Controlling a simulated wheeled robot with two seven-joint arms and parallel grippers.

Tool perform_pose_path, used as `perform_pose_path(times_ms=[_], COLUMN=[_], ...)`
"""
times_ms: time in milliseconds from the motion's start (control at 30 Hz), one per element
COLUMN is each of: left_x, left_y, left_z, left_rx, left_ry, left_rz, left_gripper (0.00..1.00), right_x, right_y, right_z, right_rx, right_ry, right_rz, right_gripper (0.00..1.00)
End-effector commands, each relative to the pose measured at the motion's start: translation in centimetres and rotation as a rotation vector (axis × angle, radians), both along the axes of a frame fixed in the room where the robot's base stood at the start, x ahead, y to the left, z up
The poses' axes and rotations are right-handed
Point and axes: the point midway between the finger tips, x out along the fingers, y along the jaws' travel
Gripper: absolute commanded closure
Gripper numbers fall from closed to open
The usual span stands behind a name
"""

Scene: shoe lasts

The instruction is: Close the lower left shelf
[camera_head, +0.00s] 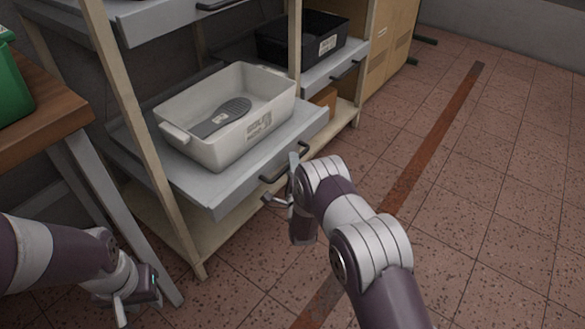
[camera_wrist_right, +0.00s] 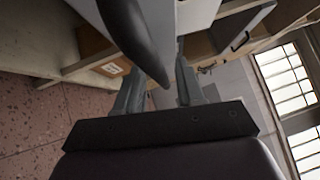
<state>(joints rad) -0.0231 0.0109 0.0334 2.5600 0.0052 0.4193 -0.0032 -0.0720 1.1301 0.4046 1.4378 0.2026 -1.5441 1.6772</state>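The lower left shelf (camera_head: 215,195) is a grey pull-out tray, extended from the rack in the head view. It has a dark handle (camera_head: 284,170) on its front edge. My right gripper (camera_head: 278,196) is at this front edge, by the handle. In the right wrist view, its two fingers (camera_wrist_right: 160,92) stand apart with the dark curved handle (camera_wrist_right: 133,35) reaching between them. Whether either finger touches the handle is unclear. My left gripper (camera_head: 135,298) hangs low at the left, away from the shelf; its finger gap cannot be made out.
A white bin (camera_head: 205,148) holding a dark shoe sole (camera_head: 222,118) sits on the extended shelf. A black bin (camera_head: 290,40) stands on the neighbouring shelf. A wooden table (camera_head: 50,105) with a green container (camera_head: 12,90) is at the left. The tiled floor at right is clear.

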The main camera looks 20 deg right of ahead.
Motion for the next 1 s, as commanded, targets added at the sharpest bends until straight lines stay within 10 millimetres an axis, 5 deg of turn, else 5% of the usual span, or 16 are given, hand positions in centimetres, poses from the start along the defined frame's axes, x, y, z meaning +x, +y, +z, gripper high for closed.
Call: perform_pose_path(times_ms=[333, 367, 467, 667, 1000], left_x=[0.0, 0.0, 0.0, 0.0, 0.0], left_y=[0.0, 0.0, 0.0, 0.0, 0.0], left_z=[-0.3, -0.3, -0.3, -0.5, -6.3], left_rx=[0.0, 0.0, 0.0, 0.0, 0.0], left_ry=[0.0, 0.0, 0.0, 0.0, 0.0], left_rz=[0.0, 0.0, 0.0, 0.0, 0.0], left_gripper=[0.66, 0.66, 0.66, 0.66, 0.66], right_x=[0.9, 0.9, 0.9, 1.0, 7.3], right_y=[-0.1, -0.1, -0.1, 0.0, 4.8], right_z=[0.2, 0.2, 0.2, 0.1, -0.8], right_rx=[-0.001, -0.001, -0.001, -0.001, 0.0], right_ry=[0.0, 0.0, 0.001, 0.0, -0.008], right_rz=[0.0, 0.0, 0.0, 0.0, 0.0], right_gripper=[0.62, 0.65, 0.98, 1.0, 1.0])
